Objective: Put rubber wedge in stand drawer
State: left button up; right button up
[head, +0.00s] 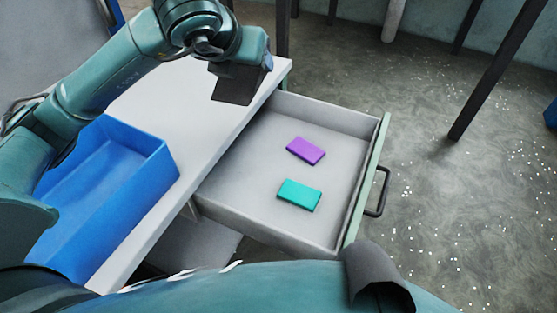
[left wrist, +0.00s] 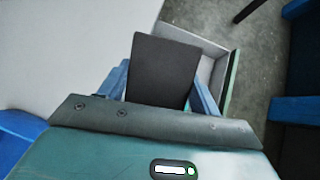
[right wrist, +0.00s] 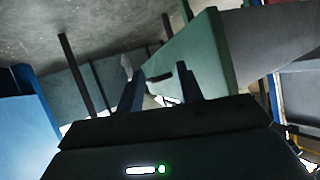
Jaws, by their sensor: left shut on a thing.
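The rubber wedge appears to be the dark grey block (left wrist: 163,70) in the left wrist view. My left gripper (left wrist: 163,88) is shut on it, with a blue finger on either side. In the head view the wedge (head: 236,88) hangs below the left gripper (head: 240,66), near the table edge by the drawer's upper left corner. The stand drawer (head: 255,165) is pulled open, with a green front and dark handle. A purple block (head: 306,150) and a teal block (head: 299,195) lie apart on its floor. My right gripper (right wrist: 160,85) is open and empty.
A blue bin (head: 105,190) stands on the white tabletop (head: 190,100), left of the drawer. The right half of the drawer floor is partly taken by the two blocks; its left part is clear. Dark posts (head: 500,65) stand on the floor beyond.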

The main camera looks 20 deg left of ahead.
aim_at(267, 172)
jog(key=i+l+u, duration=0.15)
jog(key=l+u, duration=0.25)
jog(key=i+l+u, duration=0.1)
jog(key=l+u, duration=0.25)
jog(key=l, duration=0.2)
jog(key=l+u, duration=0.4)
jog(key=i+l+u, duration=0.2)
jog(key=l+u, duration=0.2)
jog(key=l, duration=0.2)
